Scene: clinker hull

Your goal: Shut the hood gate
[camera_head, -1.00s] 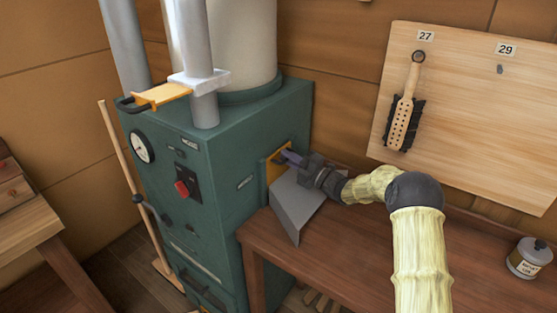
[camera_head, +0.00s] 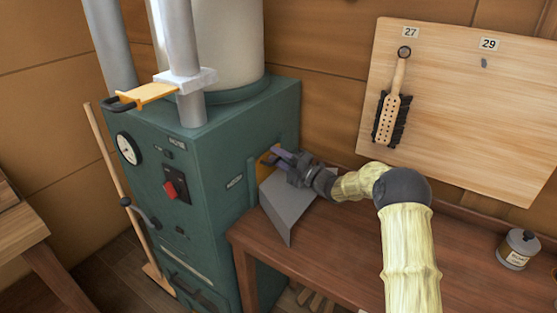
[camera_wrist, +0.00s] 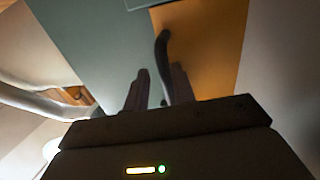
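An orange gate plate (camera_head: 265,163) sits on the right side of the green machine, by a grey sheet-metal hood (camera_head: 288,207). In the wrist view, the orange plate (camera_wrist: 208,48) has a dark curved handle (camera_wrist: 163,55). My gripper (camera_head: 282,154) is at this plate, above the hood. In the wrist view, my gripper (camera_wrist: 158,80) has its two fingers apart, with the handle's lower end between them, nearer the right finger. A gap shows on the handle's left side. I cannot tell whether a finger touches it.
A second orange gate (camera_head: 148,95) with a dark handle is on the grey pipe, upper left. The green machine (camera_head: 205,150) stands beside the wooden bench (camera_head: 270,245). A brush (camera_head: 393,105) hangs on the board (camera_head: 455,120); a tin (camera_head: 517,250) stands on the right.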

